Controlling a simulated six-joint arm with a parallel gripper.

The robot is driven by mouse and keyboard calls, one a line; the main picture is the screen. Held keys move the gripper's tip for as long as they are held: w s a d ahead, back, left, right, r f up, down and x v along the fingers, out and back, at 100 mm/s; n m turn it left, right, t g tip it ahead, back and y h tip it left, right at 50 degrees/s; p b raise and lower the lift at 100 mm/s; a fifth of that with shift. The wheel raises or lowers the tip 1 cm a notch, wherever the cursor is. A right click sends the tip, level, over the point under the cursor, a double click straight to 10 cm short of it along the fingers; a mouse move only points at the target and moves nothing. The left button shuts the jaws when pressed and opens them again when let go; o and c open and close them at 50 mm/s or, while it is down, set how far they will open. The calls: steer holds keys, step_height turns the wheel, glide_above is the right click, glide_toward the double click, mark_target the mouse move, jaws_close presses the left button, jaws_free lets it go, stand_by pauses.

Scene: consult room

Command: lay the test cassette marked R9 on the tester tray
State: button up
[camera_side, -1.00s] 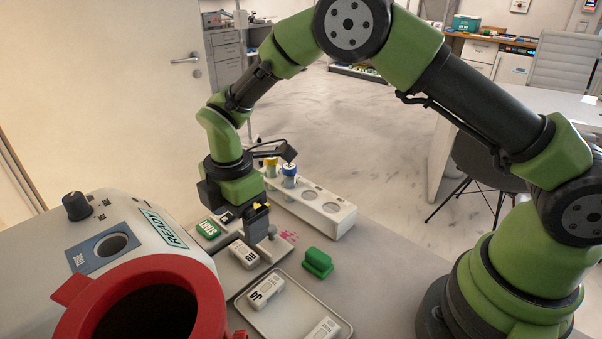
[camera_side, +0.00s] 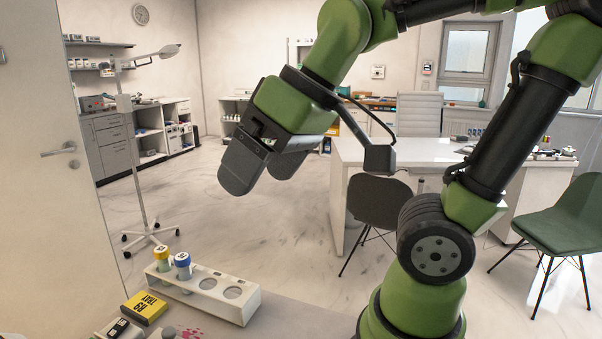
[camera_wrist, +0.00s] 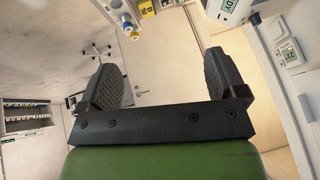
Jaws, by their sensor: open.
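My gripper (camera_side: 262,174) is raised high above the bench in the side view, tilted, with its fingers apart. In the wrist view my gripper (camera_wrist: 160,62) shows nothing between its two dark fingers. I cannot make out the cassette marked R9 in either current view. A yellow block (camera_side: 145,307) with dark lettering, hard to read, stands at the bottom left of the side view. The tester tray cannot be made out; the bench in front is cut off by the lower picture edge.
A white rack (camera_side: 238,309) on the bench holds a yellow-capped tube (camera_side: 163,260) and a blue-capped tube (camera_side: 182,265); its other holes look empty. A dark chair (camera_side: 378,208) and a white desk (camera_side: 343,185) stand beyond. The air around my gripper is clear.

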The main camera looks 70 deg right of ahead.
steer(key=s+m, duration=0.2)
steer(key=s+m+t, duration=0.1)
steer(key=s, duration=0.1)
steer(key=shift+s+d+f, duration=0.1)
steer(key=shift+d+f, duration=0.2)
steer(key=shift+f, duration=0.05)
stand_by(0.9)
